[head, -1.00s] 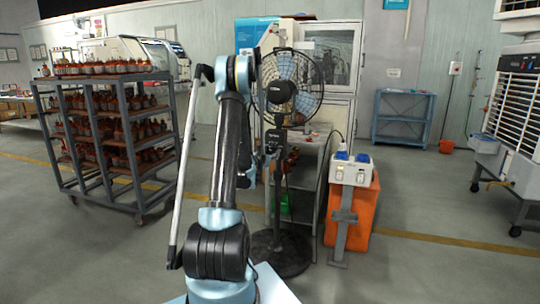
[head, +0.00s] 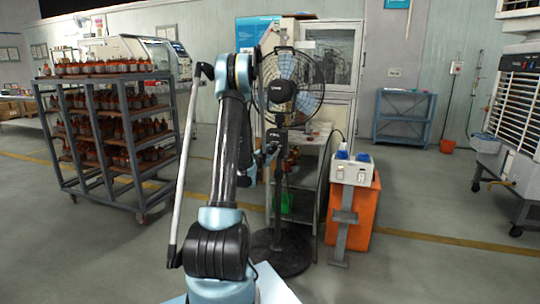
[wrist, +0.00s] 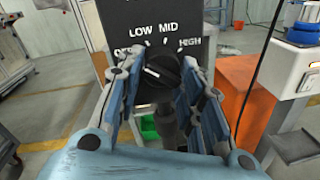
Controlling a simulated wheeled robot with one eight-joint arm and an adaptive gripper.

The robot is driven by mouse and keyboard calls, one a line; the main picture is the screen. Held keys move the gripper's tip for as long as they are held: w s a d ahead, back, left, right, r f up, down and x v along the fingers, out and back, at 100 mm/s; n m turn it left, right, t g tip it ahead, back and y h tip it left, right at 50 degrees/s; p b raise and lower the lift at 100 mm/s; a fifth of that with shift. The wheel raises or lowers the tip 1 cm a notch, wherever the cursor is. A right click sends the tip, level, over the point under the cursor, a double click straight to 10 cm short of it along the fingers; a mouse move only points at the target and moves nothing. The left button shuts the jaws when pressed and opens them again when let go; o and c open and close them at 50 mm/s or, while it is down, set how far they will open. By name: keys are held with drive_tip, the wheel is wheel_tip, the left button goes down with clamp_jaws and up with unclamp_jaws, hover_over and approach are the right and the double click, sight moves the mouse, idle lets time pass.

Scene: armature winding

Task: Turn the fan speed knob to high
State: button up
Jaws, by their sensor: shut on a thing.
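The black fan speed knob (wrist: 160,72) sits on the black control box (wrist: 150,22) below white labels, LOW and MID above and HIGH at the right; the left label is partly covered. A white mark shows on the knob's left part, below the labels. My gripper (wrist: 160,80) is shut on the knob, one finger on each side, in the wrist view. In the head view the standing fan (head: 285,95) is behind my arm. My gripper (head: 268,152) is at its pole, and the knob is too small to make out there.
A white socket box (head: 352,172) on a grey stand is right of the fan, with an orange bin (head: 362,215) behind it. A loaded bottle-like-parts rack (head: 110,140) stands at left. A metal table (head: 313,155) is behind the fan.

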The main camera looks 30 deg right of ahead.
drive_tip(key=m, duration=0.7)
drive_tip(key=shift+d+r+y, duration=0.1)
drive_tip(key=shift+r+y, duration=0.1)
drive_tip(key=shift+y, duration=0.1)
drive_tip(key=m, duration=0.6)
drive_tip(key=shift+s+y, duration=0.15)
drive_tip(key=shift+y, duration=0.25)
drive_tip(key=m+t, duration=0.1)
drive_tip(key=m, duration=0.3)
drive_tip(key=shift+s+d, duration=0.1)
drive_tip(key=shift+d, duration=0.05)
drive_tip(key=shift+m+y, duration=0.4)
drive_tip(key=shift+m, duration=1.4)
drive_tip(key=o, duration=1.1)
drive_tip(key=shift+c, duration=0.2)
drive_tip(key=shift+a, duration=0.2)
